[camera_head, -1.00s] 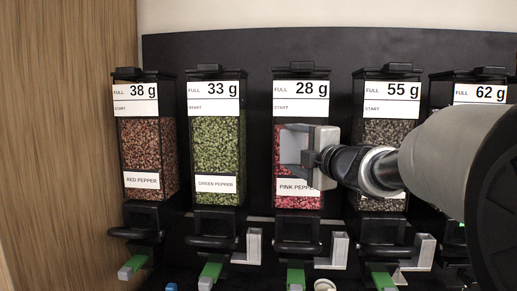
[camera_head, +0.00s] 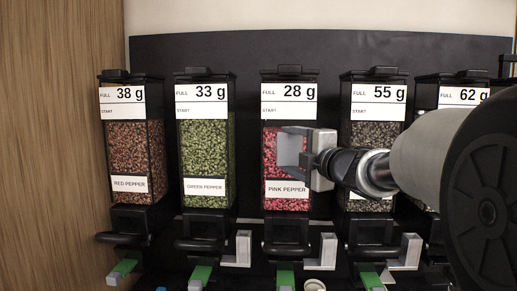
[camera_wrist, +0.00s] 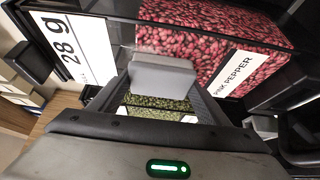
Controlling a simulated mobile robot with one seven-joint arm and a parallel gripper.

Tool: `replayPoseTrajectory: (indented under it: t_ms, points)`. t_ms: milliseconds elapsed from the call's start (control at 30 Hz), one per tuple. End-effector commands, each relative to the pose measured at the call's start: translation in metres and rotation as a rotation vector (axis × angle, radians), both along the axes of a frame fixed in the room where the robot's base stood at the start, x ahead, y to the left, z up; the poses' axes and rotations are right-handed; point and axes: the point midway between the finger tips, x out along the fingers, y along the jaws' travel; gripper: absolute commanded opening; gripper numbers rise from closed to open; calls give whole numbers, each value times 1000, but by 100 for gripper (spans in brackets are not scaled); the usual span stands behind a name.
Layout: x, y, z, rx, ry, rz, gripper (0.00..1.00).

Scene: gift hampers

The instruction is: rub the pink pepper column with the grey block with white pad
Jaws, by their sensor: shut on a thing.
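The pink pepper column (camera_head: 272,150) is a clear-fronted dispenser of pink grains with a white "28 g" card and a "PINK PEPPER" label; it also fills the top of the wrist view (camera_wrist: 225,30). My gripper (camera_head: 318,166) is shut on the grey block with white pad (camera_head: 290,150). The block is at the right half of the column's front, above and partly beside the name label. In the wrist view, the block (camera_wrist: 163,75) sits between my fingers, close to the front. The pad's face is mostly hidden there, and I cannot tell whether it touches.
The green pepper column (camera_head: 205,145) and red pepper column (camera_head: 130,150) stand to the left. A dark pepper column (camera_head: 375,135) stands right, partly behind my arm. Handles, grey brackets (camera_head: 328,250) and green-tipped levers (camera_head: 285,279) stick out below. A wood panel (camera_head: 60,150) bounds the left.

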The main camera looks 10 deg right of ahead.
Motion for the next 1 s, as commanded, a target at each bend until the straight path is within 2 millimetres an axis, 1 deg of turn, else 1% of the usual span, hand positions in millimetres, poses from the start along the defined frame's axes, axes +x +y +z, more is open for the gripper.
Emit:
replayPoseTrajectory:
  t_ms: [33, 133, 367, 467, 800, 1000]
  points:
    - [-1, -5, 1, 0, 0, -1, 52]
    - [-3, -12, 1, -1, 0, -1, 52]
    - [0, -13, 0, -1, -1, 1, 52]
    - [1, -9, -1, -2, -2, 2, 52]
    - [9, 19, -1, 0, -1, 3, 52]
    - [9, 22, 6, -1, 0, 1, 52]
